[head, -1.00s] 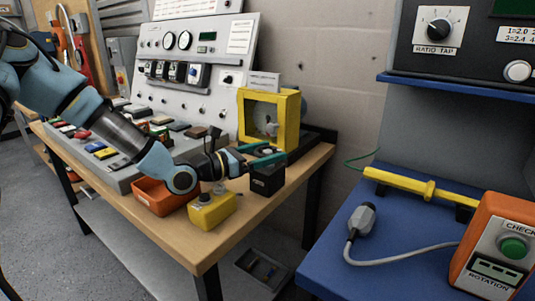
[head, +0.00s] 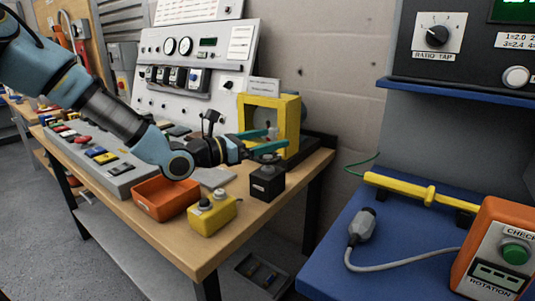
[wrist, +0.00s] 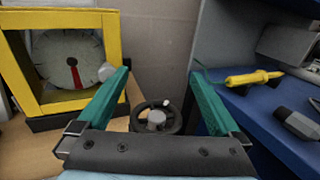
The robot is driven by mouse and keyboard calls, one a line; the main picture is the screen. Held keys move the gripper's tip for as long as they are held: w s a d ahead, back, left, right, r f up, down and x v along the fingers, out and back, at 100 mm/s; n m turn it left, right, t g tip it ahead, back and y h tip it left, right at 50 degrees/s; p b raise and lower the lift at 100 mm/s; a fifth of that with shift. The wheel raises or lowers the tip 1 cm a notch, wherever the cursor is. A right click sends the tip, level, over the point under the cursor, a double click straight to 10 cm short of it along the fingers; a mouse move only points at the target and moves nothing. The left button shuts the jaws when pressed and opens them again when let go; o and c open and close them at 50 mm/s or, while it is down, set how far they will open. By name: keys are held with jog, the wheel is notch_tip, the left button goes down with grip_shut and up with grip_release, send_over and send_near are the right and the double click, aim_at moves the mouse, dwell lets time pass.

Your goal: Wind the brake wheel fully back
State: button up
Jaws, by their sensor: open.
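The brake wheel (head: 268,159) is a small dark handwheel on top of a black box (head: 267,184) near the front right of the wooden bench. In the wrist view the wheel (wrist: 157,118) shows a grey hub and a pale knob at its upper right rim. My gripper (head: 276,140) has teal fingers and is open and empty. It is above the wheel and apart from it. In the wrist view the wheel appears between the fingers (wrist: 159,74), below their tips.
A yellow-framed disc (wrist: 68,60) with a red mark stands behind the wheel. An orange bin (head: 165,199) and a yellow button box (head: 212,215) sit at the bench's front. A blue bench (head: 335,265) with a yellow-handled tool (head: 415,189) is to the right.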

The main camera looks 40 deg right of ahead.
aim_at(267, 156)
notch_tip(267, 156, up, 5)
jog(key=shift+r, duration=0.1)
dwell(0.7)
